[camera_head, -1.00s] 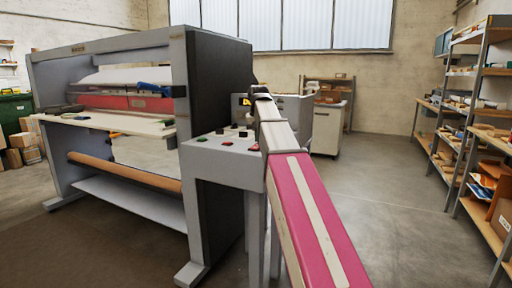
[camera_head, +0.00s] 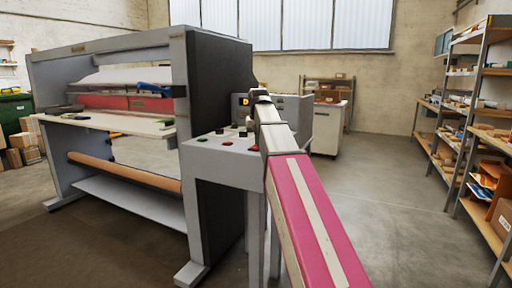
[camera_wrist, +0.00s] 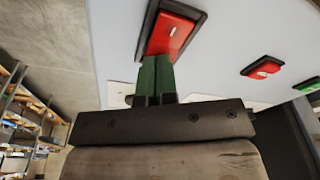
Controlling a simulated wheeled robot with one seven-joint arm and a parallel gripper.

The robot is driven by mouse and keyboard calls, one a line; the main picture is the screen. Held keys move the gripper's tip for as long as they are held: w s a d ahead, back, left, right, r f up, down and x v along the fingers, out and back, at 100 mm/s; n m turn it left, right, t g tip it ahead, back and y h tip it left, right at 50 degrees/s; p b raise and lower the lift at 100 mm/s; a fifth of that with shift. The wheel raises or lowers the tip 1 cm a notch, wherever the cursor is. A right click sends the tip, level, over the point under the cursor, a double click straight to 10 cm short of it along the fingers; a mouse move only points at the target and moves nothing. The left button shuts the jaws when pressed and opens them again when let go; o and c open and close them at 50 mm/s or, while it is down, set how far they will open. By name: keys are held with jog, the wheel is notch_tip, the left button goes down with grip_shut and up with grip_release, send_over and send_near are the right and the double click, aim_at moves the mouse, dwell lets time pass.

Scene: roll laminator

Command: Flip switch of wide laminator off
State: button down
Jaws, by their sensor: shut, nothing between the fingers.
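The wide laminator (camera_head: 215,90) stands at the left in the head view, with a grey control stand (camera_head: 222,172) at its right end. A red rocker switch (camera_wrist: 170,34) in a dark frame shows at the top of the wrist view. My gripper (camera_wrist: 156,62) is shut and empty, its dark green fingers together. The fingertips overlap the lower edge of the red switch in the wrist view; I cannot tell if they press on it. In the head view my arm hides the gripper.
A smaller red button (camera_wrist: 261,68) and a green button (camera_wrist: 307,85) sit on the same panel. A shelf rack (camera_head: 480,110) stands at the right, and a white cabinet (camera_head: 327,128) behind. The floor between is clear.

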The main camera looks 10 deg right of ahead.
jog(key=shift+r, duration=3.45)
